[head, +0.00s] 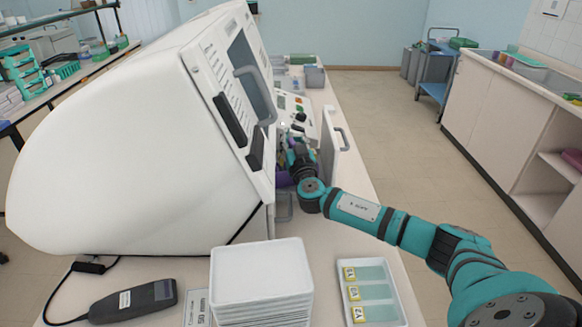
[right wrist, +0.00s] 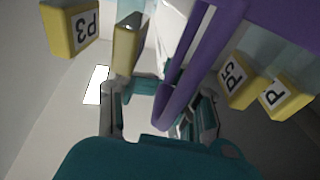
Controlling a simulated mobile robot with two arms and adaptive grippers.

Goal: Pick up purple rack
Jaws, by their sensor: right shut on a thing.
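The purple rack shows in the right wrist view (right wrist: 270,22) as a purple frame with a long bar. The bar comes down between the fingers of my right gripper (right wrist: 160,108), which is shut on it. Slides with yellow ends (right wrist: 72,25) hang around the rack; some ends read P3 and P5. In the head view my right gripper (head: 291,152) is inside the white machine (head: 120,130), by its open door. Only a small purple patch of the rack (head: 283,179) shows there; the machine and my arm hide the rest. My left gripper is out of view.
The machine's open door (head: 334,150) stands just right of my right wrist. A stack of white trays (head: 262,265), a tray with yellow-ended slides (head: 372,290) and a dark handheld device (head: 133,301) lie on the near bench.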

